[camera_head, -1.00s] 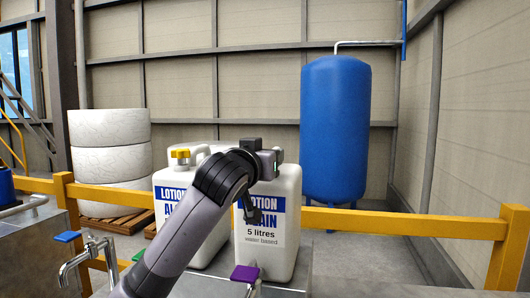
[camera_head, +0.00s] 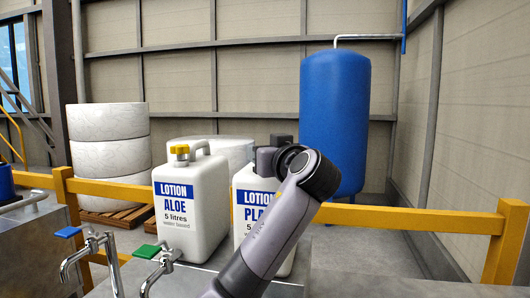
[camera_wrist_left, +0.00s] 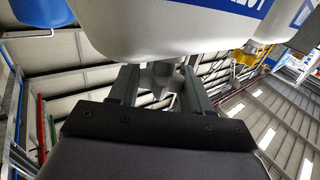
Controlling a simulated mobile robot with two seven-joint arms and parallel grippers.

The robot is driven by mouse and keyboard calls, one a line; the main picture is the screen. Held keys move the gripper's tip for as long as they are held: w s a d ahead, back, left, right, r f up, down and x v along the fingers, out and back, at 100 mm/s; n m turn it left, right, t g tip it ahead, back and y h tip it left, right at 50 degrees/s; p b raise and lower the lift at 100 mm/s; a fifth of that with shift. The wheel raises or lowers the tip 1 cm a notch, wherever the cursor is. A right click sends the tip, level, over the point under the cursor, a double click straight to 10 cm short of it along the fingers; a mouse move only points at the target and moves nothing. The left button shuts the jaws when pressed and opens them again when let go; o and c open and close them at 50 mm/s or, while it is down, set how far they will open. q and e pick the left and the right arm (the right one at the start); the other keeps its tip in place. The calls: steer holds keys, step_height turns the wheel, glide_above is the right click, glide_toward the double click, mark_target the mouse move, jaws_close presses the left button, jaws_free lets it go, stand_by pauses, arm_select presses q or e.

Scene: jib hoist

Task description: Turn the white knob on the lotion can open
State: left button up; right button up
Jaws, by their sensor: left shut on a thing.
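The white lotion can labelled "PLA…" (camera_head: 247,186) stands in the middle of the head view, partly hidden behind my left arm. My left gripper shows in the left wrist view (camera_wrist_left: 160,80), with a finger on each side of a pale, lobed knob (camera_wrist_left: 160,75). It is shut on this knob. The can's white body (camera_wrist_left: 160,35) fills the top of that view. In the head view the fingers and knob are hidden behind my wrist. A second white can labelled "ALOE" (camera_head: 189,225), with a yellow knob (camera_head: 179,150), stands upright to the left. My right gripper is not in view.
Taps with a blue handle (camera_head: 67,232) and a green handle (camera_head: 146,251) stand at the front left. A yellow rail (camera_head: 420,219) runs behind the cans. A tall blue tank (camera_head: 335,115) stands behind at right. The grey surface at lower right is clear.

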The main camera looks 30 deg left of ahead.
arm_select(q)
steer(key=shift+f, duration=0.2)
stand_by(0.3)
steer(key=o, duration=1)
steer(key=shift+c, duration=0.2)
steer(key=shift+r, duration=0.1)
steer(key=b+v, duration=0.2)
steer(key=v, duration=0.5)
